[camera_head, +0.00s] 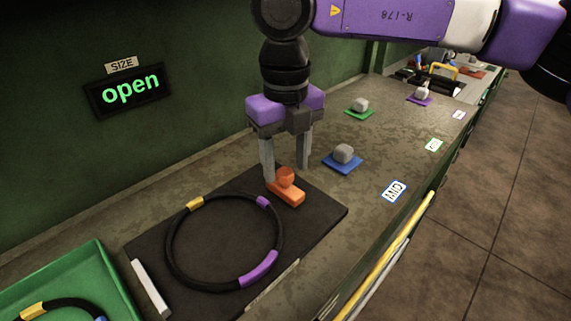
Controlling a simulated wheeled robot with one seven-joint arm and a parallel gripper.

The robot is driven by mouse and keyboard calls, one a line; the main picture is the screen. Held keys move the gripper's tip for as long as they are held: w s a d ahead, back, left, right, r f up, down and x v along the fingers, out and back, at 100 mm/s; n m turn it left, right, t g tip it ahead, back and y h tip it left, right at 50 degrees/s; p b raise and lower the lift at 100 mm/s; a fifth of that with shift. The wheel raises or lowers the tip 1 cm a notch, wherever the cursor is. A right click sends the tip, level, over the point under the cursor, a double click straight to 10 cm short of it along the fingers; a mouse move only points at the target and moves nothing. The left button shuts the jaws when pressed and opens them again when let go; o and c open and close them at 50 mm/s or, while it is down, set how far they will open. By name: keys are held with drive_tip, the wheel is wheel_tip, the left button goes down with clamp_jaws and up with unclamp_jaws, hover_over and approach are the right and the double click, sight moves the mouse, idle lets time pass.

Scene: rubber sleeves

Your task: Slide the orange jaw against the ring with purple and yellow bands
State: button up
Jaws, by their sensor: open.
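The ring (170,250), black with two purple bands and one yellow band, lies flat on a dark mat (325,212). The orange jaw (289,194), a small block with a rounded knob on top, sits on the mat just beyond the ring's upper right side, close to the smaller purple band. The left finger is beside the knob; the right finger ends higher in the picture. It does not visibly grip anything.
A white bar (150,287) lies at the mat's left edge. A green tray (95,262) with another banded ring stands at lower left. Grey blocks sit on blue (343,163), green (359,113) and purple pads. The wall sign (130,89) reads "open". A yellow rail (390,256) runs along the bench front.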

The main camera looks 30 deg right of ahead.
drive_tip(key=shift+f, duration=0.55)
clamp_jaws()
drive_tip(key=shift+a, duration=0.1)
idle(1.0)
